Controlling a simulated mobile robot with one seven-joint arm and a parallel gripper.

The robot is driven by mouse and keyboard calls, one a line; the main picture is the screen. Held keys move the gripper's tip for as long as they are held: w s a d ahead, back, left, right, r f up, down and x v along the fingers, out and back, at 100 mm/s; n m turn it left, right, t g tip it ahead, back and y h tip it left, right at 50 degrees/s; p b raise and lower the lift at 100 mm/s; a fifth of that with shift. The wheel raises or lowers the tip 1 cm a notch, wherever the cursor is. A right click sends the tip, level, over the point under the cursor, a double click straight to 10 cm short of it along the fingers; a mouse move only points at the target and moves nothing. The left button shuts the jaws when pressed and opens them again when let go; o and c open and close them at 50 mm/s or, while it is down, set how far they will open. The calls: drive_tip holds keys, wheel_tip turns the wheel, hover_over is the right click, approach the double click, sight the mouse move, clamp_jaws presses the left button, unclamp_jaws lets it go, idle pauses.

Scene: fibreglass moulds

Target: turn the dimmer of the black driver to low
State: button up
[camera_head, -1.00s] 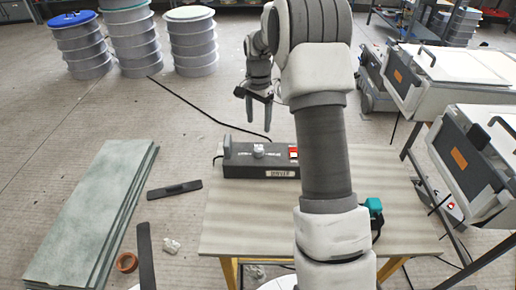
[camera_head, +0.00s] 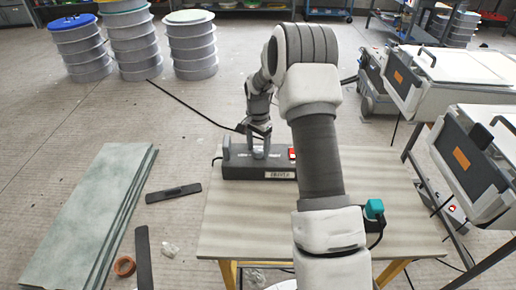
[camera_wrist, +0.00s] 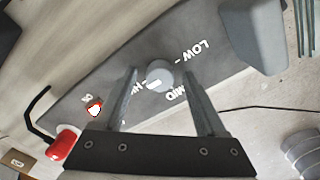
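The black driver (camera_head: 235,168) lies on the wooden table (camera_head: 235,225), with a label on its front face. In the wrist view, the driver's dark top (camera_wrist: 205,55) carries a round grey dimmer knob (camera_wrist: 160,72) with LOW, MID and HI printed around it. A white mark on the knob appears to point toward HI. My gripper (camera_head: 259,153) is above the driver, pointing down. In the wrist view, my gripper (camera_wrist: 160,76) is open, with one finger on each side of the knob. I cannot tell whether either finger touches it.
A small red and white part (camera_wrist: 95,108) and a red plug-like piece (camera_wrist: 64,145) sit at the driver's end. A grey block (camera_wrist: 250,35) stands at the other end. The table's front is clear.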

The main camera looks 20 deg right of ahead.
clamp_jaws()
